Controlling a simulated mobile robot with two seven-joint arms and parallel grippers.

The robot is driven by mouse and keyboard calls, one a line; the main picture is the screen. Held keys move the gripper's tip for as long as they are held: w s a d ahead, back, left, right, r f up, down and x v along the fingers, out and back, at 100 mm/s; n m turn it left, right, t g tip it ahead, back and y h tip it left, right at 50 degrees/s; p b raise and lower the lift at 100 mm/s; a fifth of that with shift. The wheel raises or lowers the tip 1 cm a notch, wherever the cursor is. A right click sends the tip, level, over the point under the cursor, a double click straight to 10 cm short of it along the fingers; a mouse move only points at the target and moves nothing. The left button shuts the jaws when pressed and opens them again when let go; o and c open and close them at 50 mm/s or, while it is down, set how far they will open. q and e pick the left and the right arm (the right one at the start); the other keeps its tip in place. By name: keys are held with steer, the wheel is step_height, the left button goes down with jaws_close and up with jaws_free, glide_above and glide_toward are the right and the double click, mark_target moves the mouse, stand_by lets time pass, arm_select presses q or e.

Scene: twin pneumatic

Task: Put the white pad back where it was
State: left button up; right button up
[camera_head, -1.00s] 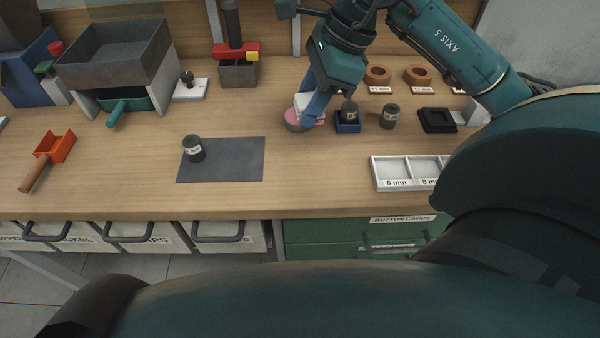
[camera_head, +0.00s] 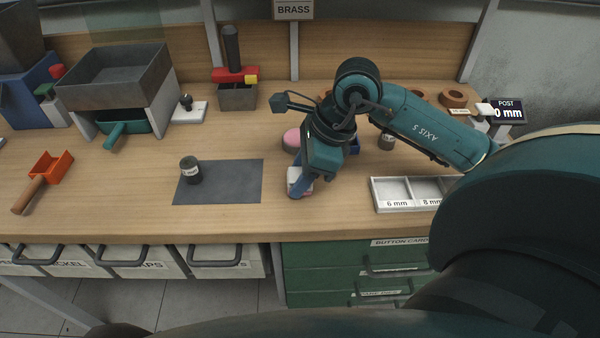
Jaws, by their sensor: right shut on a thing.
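My right gripper (camera_head: 300,186) reaches down from the right with blue fingers, shut on the white pad (camera_head: 293,173). The pad is small and pale and partly hidden by the fingers. It is in front of a round pink-topped thing (camera_head: 291,138) and right of the dark grey mat (camera_head: 225,182). I cannot tell whether the pad touches the bench. My left gripper is not in view.
A dark labelled jar (camera_head: 190,171) stands on the mat. A white compartment tray (camera_head: 397,207) marked 6 mm and 8 mm lies to the right. My right arm partly hides things behind it. The bench between mat and tray is mostly clear.

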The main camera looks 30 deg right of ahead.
steer(key=shift+f, duration=0.15)
steer(key=o, duration=1)
steer(key=shift+o, duration=0.2)
steer(key=shift+r, duration=0.3)
steer(key=v, duration=1.2)
steer(key=shift+f, duration=0.15)
